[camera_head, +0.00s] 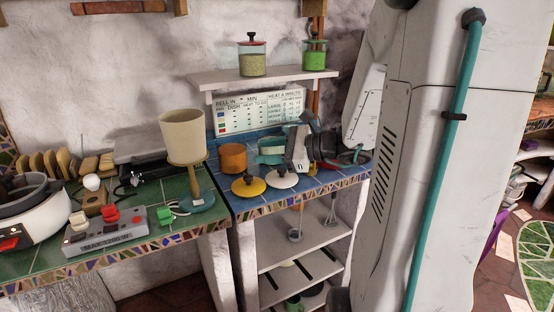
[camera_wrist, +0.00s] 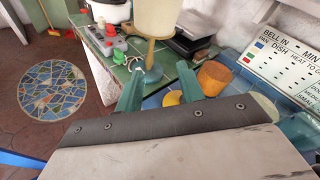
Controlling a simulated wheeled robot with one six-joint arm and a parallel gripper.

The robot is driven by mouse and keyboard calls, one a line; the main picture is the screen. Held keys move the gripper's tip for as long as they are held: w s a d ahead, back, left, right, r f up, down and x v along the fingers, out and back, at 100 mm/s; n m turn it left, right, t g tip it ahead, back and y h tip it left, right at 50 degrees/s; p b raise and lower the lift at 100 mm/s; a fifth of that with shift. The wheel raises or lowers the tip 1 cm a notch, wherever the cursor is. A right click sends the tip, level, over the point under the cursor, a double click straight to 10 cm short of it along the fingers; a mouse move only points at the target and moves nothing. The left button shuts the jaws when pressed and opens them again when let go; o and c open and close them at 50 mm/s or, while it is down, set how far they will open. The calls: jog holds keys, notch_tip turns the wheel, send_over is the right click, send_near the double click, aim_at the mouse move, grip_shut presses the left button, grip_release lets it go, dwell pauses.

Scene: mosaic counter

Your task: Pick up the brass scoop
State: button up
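I cannot make out a brass scoop for certain in either view. My gripper (camera_head: 268,151) is above the blue-tiled counter, pointing left in the head view. In the wrist view my gripper (camera_wrist: 158,86) has two teal fingers standing apart, with nothing held between them. My arm hides part of the counter's right side.
An orange-brown cup (camera_head: 233,158), a yellow lid (camera_head: 249,186) and a white lid (camera_head: 282,181) sit on the blue counter (camera_head: 300,196). A cream-shaded lamp (camera_head: 184,137) stands to their left. A control box (camera_head: 105,231) is on the green counter. Jars stand on a wall shelf (camera_head: 275,75).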

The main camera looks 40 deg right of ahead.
jog(key=s+d+f+m+t+h, duration=0.25)
jog(key=d+m+h, duration=0.3)
jog(key=d, duration=0.45)
jog(key=s+d+f+m+t+h, duration=0.1)
jog(key=d+f+m+t+h, duration=0.15)
jog(key=d+m+h, duration=0.6)
jog(key=w+d+y, duration=0.1)
jog(key=w, duration=0.1)
jog(key=w+d+y, duration=0.1)
jog(key=w+d, duration=0.1)
jog(key=w, duration=0.1)
jog(key=w+d+n+y, duration=0.1)
jog(key=w+d, duration=0.1)
jog(key=shift+w+d+r, duration=0.1)
jog(key=shift+w+r, duration=0.15)
jog(key=shift+w, duration=0.1)
grip_shut()
